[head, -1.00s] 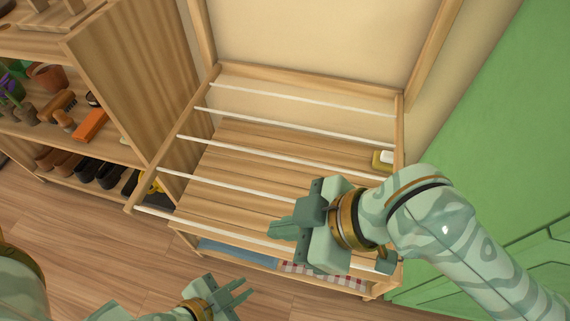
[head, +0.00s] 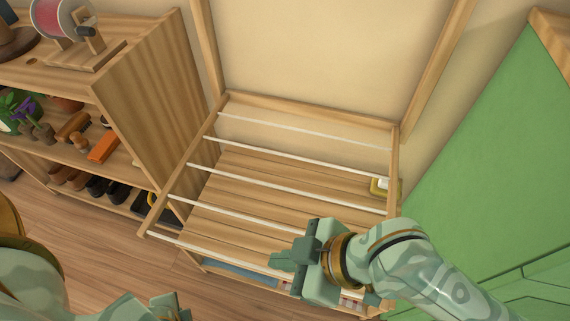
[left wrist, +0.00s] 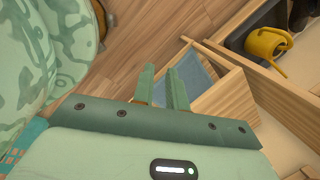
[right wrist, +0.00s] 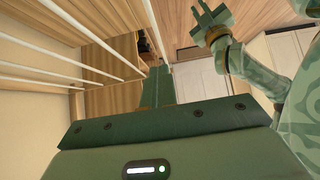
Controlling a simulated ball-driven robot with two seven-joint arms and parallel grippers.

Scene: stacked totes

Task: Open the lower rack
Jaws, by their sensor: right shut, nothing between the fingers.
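The wooden rack with white rods (head: 262,175) extends out level from the wall in the head view. Its front rod (head: 200,244) runs toward my right gripper; the rods also show in the right wrist view (right wrist: 60,45). My right gripper (head: 284,262) is shut and empty, over the rack's front right part and hiding some of it. Its fingers are together in the right wrist view (right wrist: 158,88). My left gripper (left wrist: 164,88) is open and empty, low in front of the rack. Below the rods is a wooden slatted surface (head: 235,172), with a blue cloth (head: 240,273) lower down.
A wooden shelf unit (head: 140,85) with shoes, brushes and pots stands at the left. A green cabinet (head: 500,170) is at the right. A small yellowish item (head: 378,190) lies by the rack's right side. A yellow watering can (left wrist: 268,44) shows in the left wrist view.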

